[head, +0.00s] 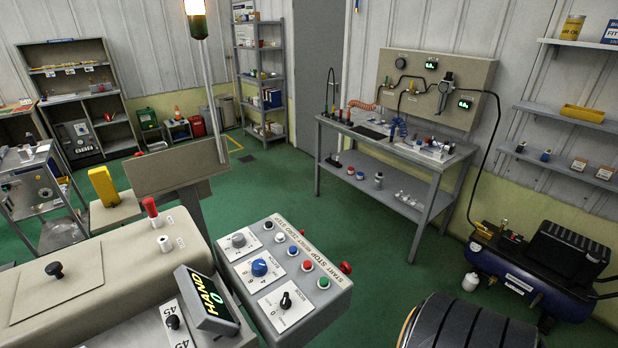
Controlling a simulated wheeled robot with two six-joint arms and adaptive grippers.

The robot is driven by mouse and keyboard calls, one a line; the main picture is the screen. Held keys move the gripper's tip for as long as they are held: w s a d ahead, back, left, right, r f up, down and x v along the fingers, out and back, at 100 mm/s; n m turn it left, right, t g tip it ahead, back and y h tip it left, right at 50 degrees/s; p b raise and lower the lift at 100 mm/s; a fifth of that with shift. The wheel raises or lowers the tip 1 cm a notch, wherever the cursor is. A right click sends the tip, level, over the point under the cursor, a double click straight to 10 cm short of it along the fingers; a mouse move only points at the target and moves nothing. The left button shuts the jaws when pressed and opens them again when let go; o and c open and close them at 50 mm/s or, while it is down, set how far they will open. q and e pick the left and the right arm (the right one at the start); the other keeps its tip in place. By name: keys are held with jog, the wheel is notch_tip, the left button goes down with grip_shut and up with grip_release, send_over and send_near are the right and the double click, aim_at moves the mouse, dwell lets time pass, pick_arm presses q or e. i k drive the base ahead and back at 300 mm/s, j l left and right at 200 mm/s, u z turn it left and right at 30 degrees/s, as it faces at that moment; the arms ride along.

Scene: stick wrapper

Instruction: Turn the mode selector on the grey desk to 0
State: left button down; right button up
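The grey desk (322,296) is a sloped control box at lower centre, left of a black tyre. Three rotary knobs sit on white plates along its left side. The nearest is a black knob (286,300) with a pale pointer mark. Behind it are a blue knob (259,267) with numbers around it and a grey knob (238,240). The plate lettering is too small to read surely, so I cannot tell which knob is the mode selector. A small display (208,300) left of the desk reads HAND and 0 in green-yellow. Neither gripper is in view.
Several coloured push buttons (294,250) line the desk's right side, with a red knob (345,268) on its side. A beige machine (100,270) stands left, with a red-handled lever (150,208). The black tyre (465,325) is at bottom right. Green floor (290,185) lies open behind.

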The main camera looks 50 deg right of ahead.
aim_at(285, 303)
jog(key=z, duration=1.2)
